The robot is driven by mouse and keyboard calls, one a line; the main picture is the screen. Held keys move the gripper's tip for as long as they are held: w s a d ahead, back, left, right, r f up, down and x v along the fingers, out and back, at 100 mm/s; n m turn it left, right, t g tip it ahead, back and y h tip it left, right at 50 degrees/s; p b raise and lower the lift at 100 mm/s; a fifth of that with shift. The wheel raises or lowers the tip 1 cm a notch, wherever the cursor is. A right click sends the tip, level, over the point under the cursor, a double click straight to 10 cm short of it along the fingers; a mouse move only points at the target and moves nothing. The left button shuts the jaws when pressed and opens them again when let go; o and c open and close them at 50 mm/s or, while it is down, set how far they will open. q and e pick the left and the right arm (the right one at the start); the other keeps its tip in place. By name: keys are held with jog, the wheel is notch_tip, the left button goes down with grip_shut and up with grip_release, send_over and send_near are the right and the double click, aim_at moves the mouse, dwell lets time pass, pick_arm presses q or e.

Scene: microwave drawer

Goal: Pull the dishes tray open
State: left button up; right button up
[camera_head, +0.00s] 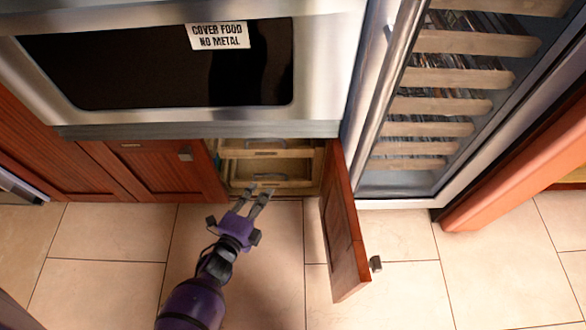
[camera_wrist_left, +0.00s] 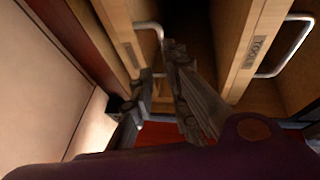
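Two wooden trays sit inside the open lower cabinet, an upper one (camera_head: 290,152) and a lower one (camera_head: 296,183), each with a metal handle. In the left wrist view, the tray front on the right (camera_wrist_left: 246,50) has a label that seems to read TOOLS. The tray front on the left (camera_wrist_left: 118,28) has a label too small to read, and a metal handle (camera_wrist_left: 150,27). I cannot tell for sure which is the dishes tray. My left gripper (camera_head: 260,191) is open with its fingers just before the lower tray; contact cannot be told. My right gripper is not in view.
The cabinet door (camera_head: 342,225) stands open to the right of my left gripper. A closed cabinet door (camera_head: 155,168) is to the left. A microwave (camera_head: 150,65) is above, and a glass-fronted cooler with wooden racks (camera_head: 430,130) stands right. Tiled floor (camera_head: 100,240) is clear.

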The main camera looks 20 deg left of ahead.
pick_arm(q)
jog(key=shift+m, duration=0.3)
jog(key=b+x, duration=0.1)
jog(key=x, duration=0.1)
jog(key=b+x, duration=0.1)
jog(key=x, duration=0.1)
jog(key=b+x, duration=0.1)
jog(key=x, duration=0.2)
jog(key=shift+w+a+r, duration=0.1)
jog(key=shift+r, duration=0.2)
grip_shut()
